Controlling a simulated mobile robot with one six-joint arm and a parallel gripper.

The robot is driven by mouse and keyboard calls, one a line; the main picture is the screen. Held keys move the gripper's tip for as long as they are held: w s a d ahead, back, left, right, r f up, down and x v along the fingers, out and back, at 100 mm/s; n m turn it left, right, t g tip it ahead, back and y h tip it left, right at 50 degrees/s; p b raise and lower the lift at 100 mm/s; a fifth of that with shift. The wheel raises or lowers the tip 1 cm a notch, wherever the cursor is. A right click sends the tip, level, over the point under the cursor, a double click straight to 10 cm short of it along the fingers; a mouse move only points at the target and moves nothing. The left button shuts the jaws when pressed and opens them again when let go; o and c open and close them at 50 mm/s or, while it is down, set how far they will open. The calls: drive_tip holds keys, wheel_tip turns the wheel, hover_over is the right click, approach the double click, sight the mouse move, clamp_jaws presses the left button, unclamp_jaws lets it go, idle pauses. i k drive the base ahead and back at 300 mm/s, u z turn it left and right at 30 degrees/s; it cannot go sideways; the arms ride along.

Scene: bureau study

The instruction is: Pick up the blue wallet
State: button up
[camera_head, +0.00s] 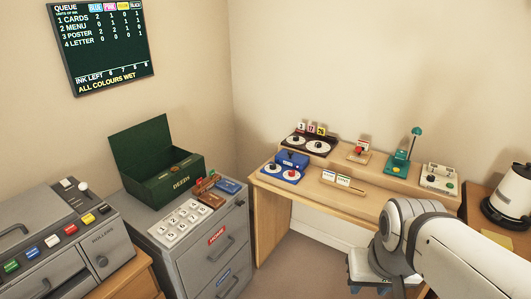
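A small flat blue item (228,186), which looks like the blue wallet, lies on top of the grey filing cabinet (205,238), near its back right corner. It is small in this view, so its details are unclear. A brown item (210,196) sits just left of it, close by. My white arm enters from the lower right and bends down in front of the wooden desk, well to the right of the cabinet. My gripper's fingers cannot be made out.
An open green deeds box (168,187) and a white number keypad (182,220) share the cabinet top. A grey machine with coloured buttons (45,240) stands left. The wooden desk (330,194) holds reels and small devices. A kettle-like pot (508,197) stands right.

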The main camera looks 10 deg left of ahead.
sight(229, 187)
drive_tip(key=u, duration=0.1)
drive_tip(key=i, duration=1.6)
drive_tip(key=u, duration=0.95)
drive_tip(key=i, duration=0.45)
drive_tip(key=u, duration=0.2)
drive_tip(key=k, duration=0.7)
drive_tip(key=u, duration=0.2)
drive_tip(key=i, duration=0.7)
drive_tip(key=z, duration=0.1)
